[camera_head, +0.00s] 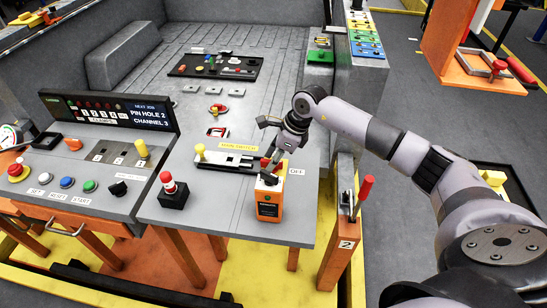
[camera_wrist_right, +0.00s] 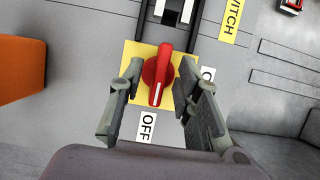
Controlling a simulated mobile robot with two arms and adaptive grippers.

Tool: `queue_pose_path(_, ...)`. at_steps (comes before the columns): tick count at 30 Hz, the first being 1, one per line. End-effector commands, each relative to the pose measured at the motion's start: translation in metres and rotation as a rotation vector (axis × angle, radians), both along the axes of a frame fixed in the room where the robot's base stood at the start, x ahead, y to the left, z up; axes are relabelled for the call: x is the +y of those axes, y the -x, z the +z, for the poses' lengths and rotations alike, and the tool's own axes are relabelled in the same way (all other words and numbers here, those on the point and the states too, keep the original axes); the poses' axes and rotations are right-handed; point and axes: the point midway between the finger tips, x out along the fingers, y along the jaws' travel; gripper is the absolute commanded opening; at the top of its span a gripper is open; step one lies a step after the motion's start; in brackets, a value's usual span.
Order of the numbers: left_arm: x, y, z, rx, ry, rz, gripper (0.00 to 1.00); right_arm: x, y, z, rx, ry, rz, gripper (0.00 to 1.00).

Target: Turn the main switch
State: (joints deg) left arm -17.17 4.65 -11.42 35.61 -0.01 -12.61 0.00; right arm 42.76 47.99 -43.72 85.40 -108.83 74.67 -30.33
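The main switch is a red rotary knob (camera_wrist_right: 158,75) on a yellow plate (camera_wrist_right: 133,52), seen in the right wrist view. Its white line points toward the OFF label (camera_wrist_right: 146,126). A second label beside the plate is partly hidden by a finger. My right gripper (camera_wrist_right: 160,100) is open, with one finger on each side of the knob and gaps on both sides. In the head view my right gripper (camera_head: 271,172) hangs over the switch and hides most of it, near the MAIN SWITCH label (camera_head: 238,147) and OFF label (camera_head: 297,172). My left gripper is out of view.
An orange box (camera_head: 269,208) with a pale top stands just in front of the switch. A black slotted fixture with a yellow knob (camera_head: 200,150) and a red-topped black block (camera_head: 172,190) are to the left. A red lever (camera_head: 364,190) stands at the right.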

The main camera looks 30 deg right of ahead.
Motion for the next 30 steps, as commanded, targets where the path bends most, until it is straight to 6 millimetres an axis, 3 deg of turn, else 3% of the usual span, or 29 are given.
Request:
queue_pose_path(15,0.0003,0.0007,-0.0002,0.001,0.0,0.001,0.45,-0.0003,-0.0001,0.0007,-0.001,0.001,0.0,0.0)
queue_pose_path(30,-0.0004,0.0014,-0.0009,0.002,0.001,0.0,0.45,-0.0004,0.0001,0.0007,-0.001,0.001,-0.023,0.0)
